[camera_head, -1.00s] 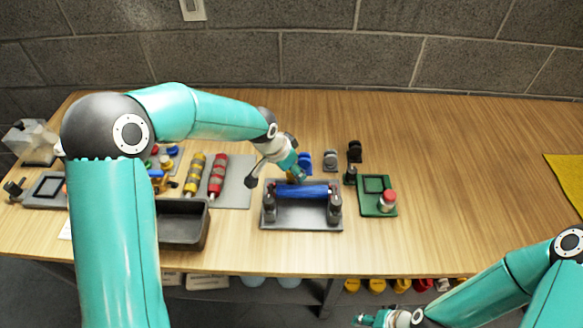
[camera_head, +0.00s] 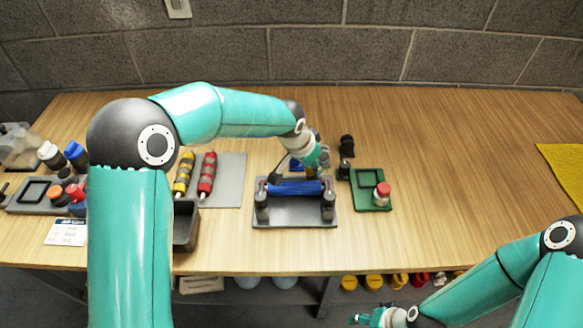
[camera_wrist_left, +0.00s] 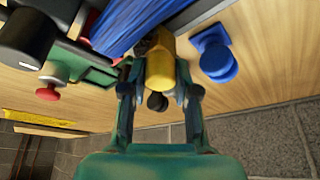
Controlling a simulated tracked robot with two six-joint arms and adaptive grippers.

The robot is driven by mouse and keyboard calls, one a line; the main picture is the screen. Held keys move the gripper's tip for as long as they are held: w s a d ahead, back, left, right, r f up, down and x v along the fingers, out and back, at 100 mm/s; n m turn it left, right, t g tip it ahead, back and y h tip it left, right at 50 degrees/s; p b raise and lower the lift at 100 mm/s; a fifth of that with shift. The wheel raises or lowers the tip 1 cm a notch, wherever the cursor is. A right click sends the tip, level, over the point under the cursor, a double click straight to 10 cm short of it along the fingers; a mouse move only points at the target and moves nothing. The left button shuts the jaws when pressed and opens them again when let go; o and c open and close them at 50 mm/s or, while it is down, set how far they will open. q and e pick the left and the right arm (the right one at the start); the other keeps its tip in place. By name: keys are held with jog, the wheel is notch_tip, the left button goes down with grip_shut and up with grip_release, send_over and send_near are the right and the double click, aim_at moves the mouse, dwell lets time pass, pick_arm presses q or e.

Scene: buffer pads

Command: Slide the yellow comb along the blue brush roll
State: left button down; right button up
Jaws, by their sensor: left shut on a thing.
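The blue brush roll (camera_head: 294,188) lies across a grey stand between two dark end supports. It also shows in the left wrist view (camera_wrist_left: 135,20), at the top. The yellow comb (camera_wrist_left: 159,68) is between the fingers of my left gripper (camera_wrist_left: 158,92), which is shut on it. The comb is right beside the brush roll; whether they touch I cannot tell. In the head view my left gripper (camera_head: 318,166) is at the back of the roll, near its right end, and mostly hides the comb. My right gripper (camera_head: 366,318) is low at the bottom edge, too small to read.
Yellow and red rollers (camera_head: 207,172) lie on a grey mat to the left, near a dark bin (camera_head: 186,232).

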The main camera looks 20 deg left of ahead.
pick_arm(q)
jog(key=shift+w+d, duration=0.15)
jog(key=shift+d, duration=0.3)
jog(key=c, duration=0.8)
grip_release()
jog(key=shift+a, duration=0.1)
jog(key=shift+c, duration=0.2)
jog(key=shift+a, duration=0.1)
